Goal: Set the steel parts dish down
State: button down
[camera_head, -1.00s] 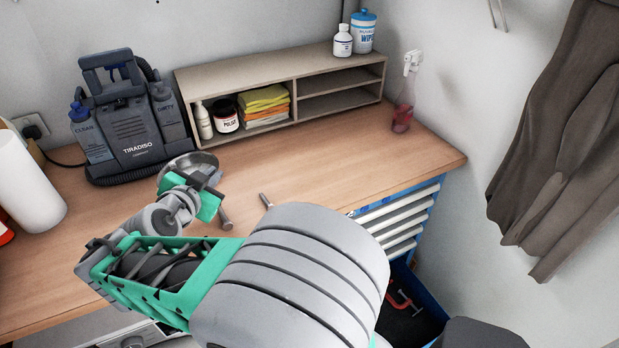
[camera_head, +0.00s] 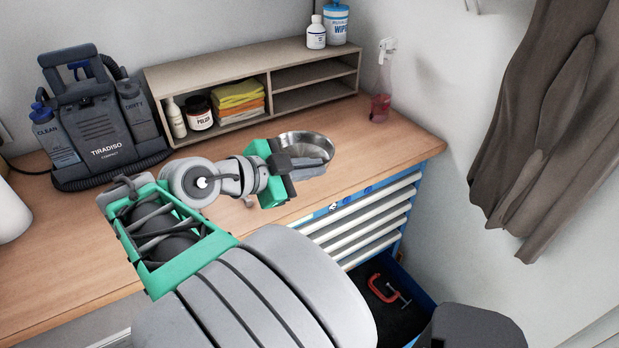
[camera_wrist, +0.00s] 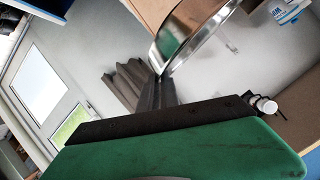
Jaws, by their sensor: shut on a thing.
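The steel parts dish (camera_head: 305,146) is a round, shallow, shiny bowl. It is over the right part of the wooden workbench, in front of the shelf; I cannot tell how high it is above the top. My gripper (camera_head: 304,162) is shut on the near side of its rim. In the wrist view the dish (camera_wrist: 192,28) shows at the top, tilted in the picture, with its edge at the dark fingers (camera_wrist: 158,92). The inside of the dish looks empty in the head view.
The workbench top (camera_head: 400,140) is clear to the right of the dish. A spray bottle (camera_head: 381,85) stands at the back right. The shelf (camera_head: 315,75) holds cloths and a tin. A grey cleaner machine (camera_head: 100,125) stands left. An open blue drawer (camera_head: 410,290) holds a red clamp (camera_head: 385,288).

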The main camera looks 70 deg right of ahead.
aim_at(314, 155)
jog(key=d+f+b, duration=0.1)
jog(key=b, duration=0.2)
jog(key=d+f+b, duration=0.1)
jog(key=d+b, duration=0.1)
jog(key=b, duration=0.1)
jog(key=shift+w+f, duration=0.1)
jog(key=shift+w, duration=0.2)
jog(key=d, duration=0.1)
jog(key=w+d+f+p, duration=0.1)
jog(key=d, duration=0.1)
jog(key=d+f+p, duration=0.1)
jog(key=d, duration=0.1)
jog(key=shift+w+d, duration=0.2)
jog(key=d+f, duration=0.1)
jog(key=f, duration=0.1)
jog(key=w+d+f+p, duration=0.1)
jog(key=d+f, duration=0.1)
jog(key=shift+d+f, duration=0.3)
jog(key=shift+f, duration=0.05)
jog(key=f, duration=0.1)
jog(key=f+p, duration=0.1)
jog(key=f, duration=0.1)
jog(key=shift+d+f, duration=0.2)
jog(key=shift+f, duration=0.05)
jog(key=c, duration=1.6)
grip_release()
jog(key=shift+w+a, duration=0.1)
